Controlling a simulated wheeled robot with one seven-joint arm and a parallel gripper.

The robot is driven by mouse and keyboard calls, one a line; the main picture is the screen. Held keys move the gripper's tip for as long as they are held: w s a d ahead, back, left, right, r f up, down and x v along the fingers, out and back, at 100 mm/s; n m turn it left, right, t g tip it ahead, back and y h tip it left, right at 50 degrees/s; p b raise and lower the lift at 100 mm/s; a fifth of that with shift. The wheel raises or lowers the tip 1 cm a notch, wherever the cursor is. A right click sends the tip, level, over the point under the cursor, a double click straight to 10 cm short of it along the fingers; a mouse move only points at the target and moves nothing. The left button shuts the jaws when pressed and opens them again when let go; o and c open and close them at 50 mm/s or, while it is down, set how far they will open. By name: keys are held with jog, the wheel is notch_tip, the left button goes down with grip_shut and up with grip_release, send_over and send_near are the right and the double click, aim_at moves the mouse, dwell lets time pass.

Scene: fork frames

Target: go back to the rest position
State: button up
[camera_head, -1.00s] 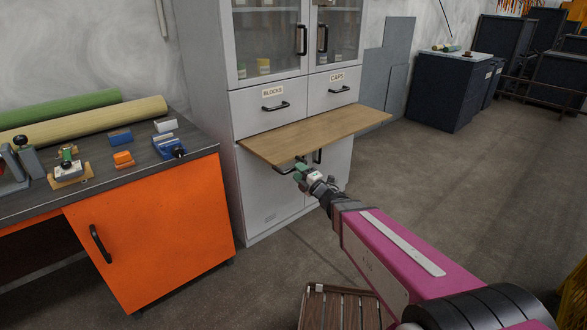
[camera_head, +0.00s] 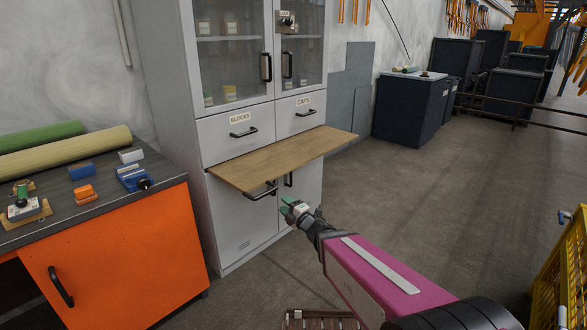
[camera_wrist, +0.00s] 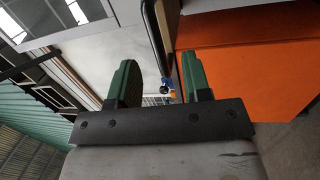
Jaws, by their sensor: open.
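My gripper (camera_head: 290,208) is in front of the grey cabinet (camera_head: 238,240), just below and in front of the pulled-out wooden shelf (camera_head: 290,157). It holds nothing that I can see. In the wrist view its two green fingers (camera_wrist: 160,85) stand apart with an open gap between them. My pink arm reaches forward from the lower right of the head view.
An orange-fronted workbench (camera_head: 125,255) with a blue vise (camera_head: 133,178) and rolls stands at the left. A slatted wooden crate (camera_head: 320,320) lies on the floor below my arm. A yellow crate (camera_head: 562,265) stands at the right.

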jog(key=w+d+f+m+g+h, duration=0.15)
jog(key=d+f+m+h, duration=0.25)
jog(key=d+m+h, duration=0.4)
jog(key=w+d+f+m+g+h, duration=0.15)
jog(key=d+f+m+h, duration=0.3)
jog(key=d+m, duration=0.45)
jog(key=s+d+f+m+g, duration=0.1)
jog(key=s+d+m+g, duration=0.3)
jog(key=s, duration=0.3)
jog(key=s+d+f+m+g+h, duration=0.1)
jog(key=s+d+f+m+g, duration=0.1)
jog(key=s+d+m+g, duration=0.2)
jog(key=s+m+g, duration=0.1)
jog(key=s+g, duration=0.2)
jog(key=shift+s+d+f, duration=0.15)
jog(key=shift+s+d, duration=0.25)
dwell(0.7)
